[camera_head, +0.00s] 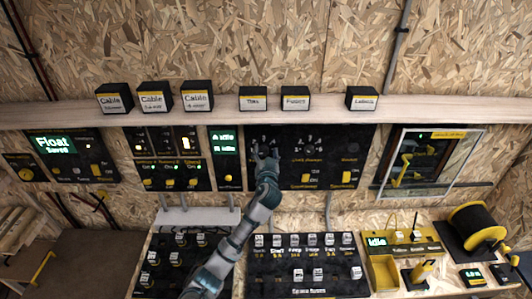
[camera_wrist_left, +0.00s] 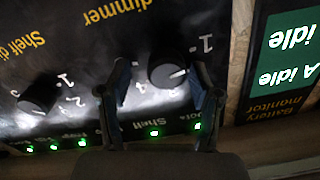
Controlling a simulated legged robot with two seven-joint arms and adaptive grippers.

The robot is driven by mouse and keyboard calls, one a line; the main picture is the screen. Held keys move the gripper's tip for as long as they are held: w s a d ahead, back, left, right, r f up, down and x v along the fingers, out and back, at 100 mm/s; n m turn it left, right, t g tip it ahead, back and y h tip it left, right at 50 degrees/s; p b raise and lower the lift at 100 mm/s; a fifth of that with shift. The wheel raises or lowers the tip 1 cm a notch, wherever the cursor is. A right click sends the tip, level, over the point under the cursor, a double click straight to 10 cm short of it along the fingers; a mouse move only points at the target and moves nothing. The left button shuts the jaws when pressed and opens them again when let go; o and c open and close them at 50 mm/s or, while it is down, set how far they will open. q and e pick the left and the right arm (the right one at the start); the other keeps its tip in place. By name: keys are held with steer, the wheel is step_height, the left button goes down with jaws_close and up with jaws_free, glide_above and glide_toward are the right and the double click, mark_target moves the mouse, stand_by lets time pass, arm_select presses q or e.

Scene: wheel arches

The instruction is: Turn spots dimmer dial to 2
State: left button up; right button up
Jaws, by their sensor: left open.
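My left gripper (camera_head: 264,150) reaches up to the left part of the wide black panel (camera_head: 345,157) under the shelf. In the left wrist view, which is upside down, the gripper (camera_wrist_left: 161,74) is open, with a black dial (camera_wrist_left: 168,68) between its fingers. The dial's white pointer line faces right and slightly up, and numbers surround it. The word "dimmer" is printed near it; the first word of that label is out of view. A second dial (camera_wrist_left: 37,98), by a label starting "Shelf", is on the left. My right gripper is not in view.
Green lights (camera_wrist_left: 154,132) run along the panel below the dials. A battery monitor (camera_head: 226,160) adjoins the panel's left side. A lower panel of labelled switches (camera_head: 305,264) lies below. A clear-framed box (camera_head: 427,163) is on the right.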

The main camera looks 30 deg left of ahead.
arm_select(q)
steer(key=shift+a+f, duration=0.15)
steer(key=shift+a, duration=0.45)
steer(key=shift+c, duration=1.4)
steer(key=shift+a+f, duration=0.1)
steer(key=c, duration=0.8)
steer(key=shift+d, duration=0.2)
steer(key=shift+c, duration=0.3)
steer(key=shift+w+d, duration=0.1)
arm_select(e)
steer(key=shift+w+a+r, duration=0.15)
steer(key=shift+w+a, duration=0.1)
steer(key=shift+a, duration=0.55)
